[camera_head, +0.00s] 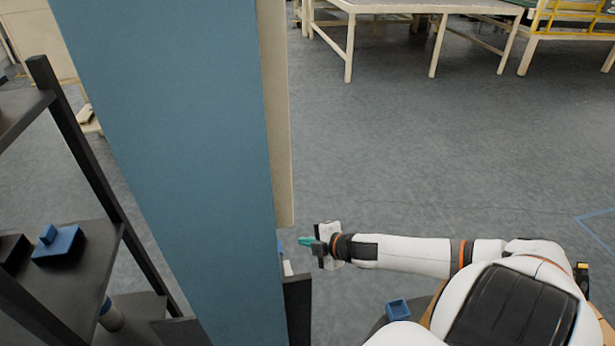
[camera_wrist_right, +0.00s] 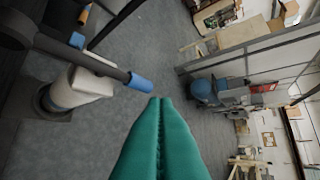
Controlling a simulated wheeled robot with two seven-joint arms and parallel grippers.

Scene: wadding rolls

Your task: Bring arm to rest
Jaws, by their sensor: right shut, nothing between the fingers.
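My right arm (camera_head: 405,254) is white and stretches left across the lower part of the head view. My right gripper (camera_head: 305,241) is at its end, with teal fingers pointing left, close to the blue panel's right edge. In the right wrist view the teal fingers (camera_wrist_right: 160,140) lie together, shut and empty. My left gripper does not show in either view.
A tall blue panel (camera_head: 175,130) with a beige edge stands left of my gripper. A dark shelf (camera_head: 85,265) holding a blue part (camera_head: 58,243) is further left. A dark bar with a blue end (camera_wrist_right: 139,82) and a white roll (camera_wrist_right: 78,88) show in the wrist view. Tables (camera_head: 350,45) stand far back; open floor lies between.

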